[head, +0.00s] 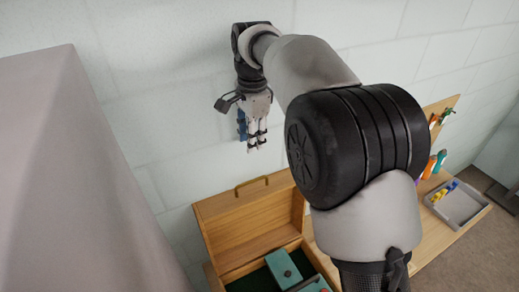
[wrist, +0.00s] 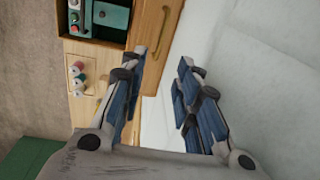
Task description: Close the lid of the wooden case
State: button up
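The wooden case (head: 233,271) stands at the bottom of the head view with its lid (head: 248,222) raised, near the white block wall. A curved handle (head: 251,185) sits on the lid's top edge. Dark green lining and teal items show inside. My gripper (head: 257,147) is above the raised lid, pointing down, apart from it in the head view. In the wrist view, my gripper (wrist: 161,62) has its blue-padded fingers spread with nothing between them. The lid (wrist: 172,12) and its handle (wrist: 161,32) show just past the fingertips. The arm hides the case's right part.
A wooden bench (head: 432,235) extends right, with a grey tray (head: 460,207) and colored tools (head: 436,163) on it. The wall (head: 150,70) is close behind my gripper. A large grey surface (head: 75,190) fills the left. Small knob-like items (wrist: 79,78) show in the wrist view.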

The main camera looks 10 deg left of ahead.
send_near(249, 182)
jog(key=f, duration=0.8)
jog(key=shift+w+a, duration=0.1)
jog(key=shift+w, duration=0.15)
jog(key=shift+c, duration=0.2)
grip_shut()
dwell(0.4)
